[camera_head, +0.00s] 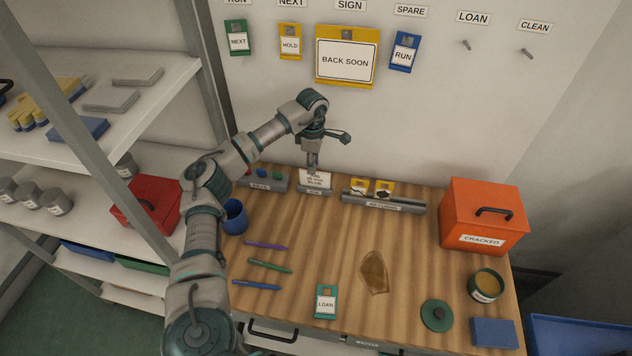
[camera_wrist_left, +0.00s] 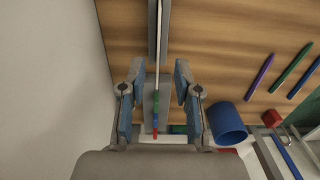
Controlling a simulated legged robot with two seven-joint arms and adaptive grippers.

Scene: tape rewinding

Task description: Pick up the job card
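The job card (camera_head: 315,179) is a small white card with printed lines, standing upright in a grey holder (camera_head: 315,191) at the back of the workbench, near the wall. My left gripper (camera_head: 312,168) points down just above and behind the card's top edge in the head view. In the left wrist view the gripper (camera_wrist_left: 158,70) is open, with one blue-grey finger on each side. The card (camera_wrist_left: 158,40) shows there edge-on as a thin pale strip, roughly in line with the gap. I cannot tell whether a finger touches it. My right gripper is in neither view.
A grey key holder (camera_head: 264,182) stands left of the card, and a grey rack (camera_head: 383,203) with yellow tags stands right. Signs hang behind.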

